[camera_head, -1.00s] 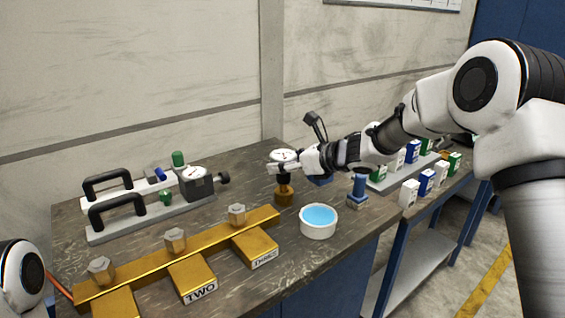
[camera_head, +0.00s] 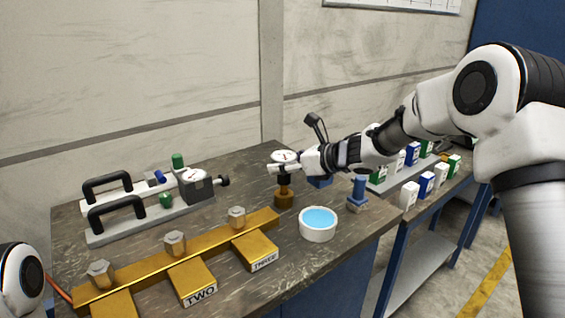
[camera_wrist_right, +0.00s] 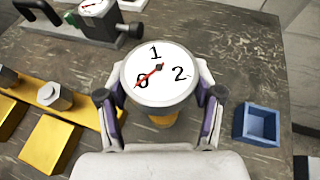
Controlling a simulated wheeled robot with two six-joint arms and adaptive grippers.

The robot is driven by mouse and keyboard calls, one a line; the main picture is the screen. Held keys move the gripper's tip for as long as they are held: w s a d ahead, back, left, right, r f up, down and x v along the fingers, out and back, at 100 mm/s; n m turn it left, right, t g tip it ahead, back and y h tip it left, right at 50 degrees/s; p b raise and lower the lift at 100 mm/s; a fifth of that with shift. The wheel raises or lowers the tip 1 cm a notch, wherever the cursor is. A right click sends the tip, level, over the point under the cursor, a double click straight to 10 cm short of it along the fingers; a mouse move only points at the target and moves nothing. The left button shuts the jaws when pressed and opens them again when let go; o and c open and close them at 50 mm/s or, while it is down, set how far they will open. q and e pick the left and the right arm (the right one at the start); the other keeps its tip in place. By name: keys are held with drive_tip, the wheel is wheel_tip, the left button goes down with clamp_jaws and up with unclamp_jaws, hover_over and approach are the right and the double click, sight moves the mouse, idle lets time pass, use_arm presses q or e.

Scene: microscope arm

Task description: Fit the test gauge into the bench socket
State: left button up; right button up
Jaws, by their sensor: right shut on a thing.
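The test gauge (camera_head: 285,156) has a round white dial with a red needle and the marks 0, 1 and 2; its face fills the middle of the right wrist view (camera_wrist_right: 160,72). My right gripper (camera_head: 283,168) is shut on the gauge from both sides, with the dial facing up. A brass socket (camera_head: 284,197) stands on the bench directly below the gauge; from the wrist only a bit of brass (camera_wrist_right: 163,119) shows under it. Whether the gauge's stem is inside the socket or just above it, I cannot tell. My left gripper is out of view.
A brass manifold (camera_head: 190,265) with hex fittings lies at the front left. Behind it is a grey device with black handles and another gauge (camera_head: 195,177). A white bowl of blue liquid (camera_head: 318,222) and a blue square holder (camera_wrist_right: 258,124) stand nearby. Small bottles (camera_head: 427,183) stand right.

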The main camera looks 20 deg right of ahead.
drive_tip(key=shift+f, duration=0.1)
drive_tip(key=shift+b, duration=0.35)
idle(0.6)
drive_tip(key=shift+f+b, duration=0.1)
drive_tip(key=shift+b, duration=0.3)
drive_tip(key=shift+a+f+b, duration=0.1)
drive_tip(key=shift+f+b, duration=0.15)
drive_tip(key=shift+b, duration=0.1)
drive_tip(key=shift+s+f, duration=0.15)
drive_tip(key=shift+a+r, duration=0.1)
drive_tip(key=shift+r, duration=0.3)
idle(0.3)
